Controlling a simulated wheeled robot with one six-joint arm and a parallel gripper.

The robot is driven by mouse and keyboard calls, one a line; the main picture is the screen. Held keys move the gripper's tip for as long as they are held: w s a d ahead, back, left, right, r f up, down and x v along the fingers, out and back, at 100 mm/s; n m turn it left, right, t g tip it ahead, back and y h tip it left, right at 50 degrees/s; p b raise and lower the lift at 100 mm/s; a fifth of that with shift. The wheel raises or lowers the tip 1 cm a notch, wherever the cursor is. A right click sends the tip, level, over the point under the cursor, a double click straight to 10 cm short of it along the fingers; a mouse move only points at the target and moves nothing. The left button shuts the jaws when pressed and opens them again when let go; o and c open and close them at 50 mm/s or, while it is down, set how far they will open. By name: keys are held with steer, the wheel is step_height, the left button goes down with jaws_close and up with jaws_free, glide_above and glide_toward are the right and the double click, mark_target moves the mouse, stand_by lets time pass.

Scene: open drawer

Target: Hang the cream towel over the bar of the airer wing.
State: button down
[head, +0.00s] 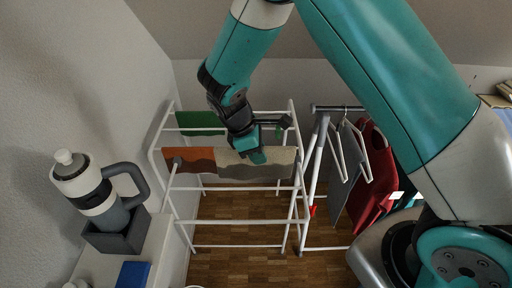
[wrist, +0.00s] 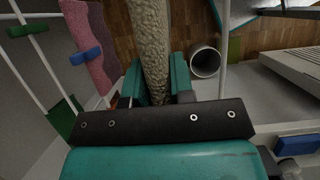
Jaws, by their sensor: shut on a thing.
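The cream towel (head: 284,162) hangs below my gripper (head: 257,150) in the head view, at the front of the white airer (head: 245,189). In the wrist view it is a narrow textured strip (wrist: 153,45) running up between the two teal fingers of my gripper (wrist: 157,85). The gripper is shut on it. In the head view the towel looks level with a front bar beside an orange-brown cloth (head: 188,157). My gripper hides part of the towel and bar, so I cannot tell whether the towel lies over the bar.
A green cloth (head: 199,122) hangs on the airer's back bar. A pink cloth (wrist: 91,45) with a blue clip (wrist: 85,56) hangs left in the wrist view. A rack with a red garment (head: 374,178) stands right. A large bottle (head: 101,196) stands left. Wooden floor shows below.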

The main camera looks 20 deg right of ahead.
mark_target(258, 189)
steer(key=shift+p, duration=0.3)
steer(key=shift+f+b, duration=4.6)
steer(key=shift+f, duration=3.4)
steer(key=c, duration=0.9)
jaws_free()
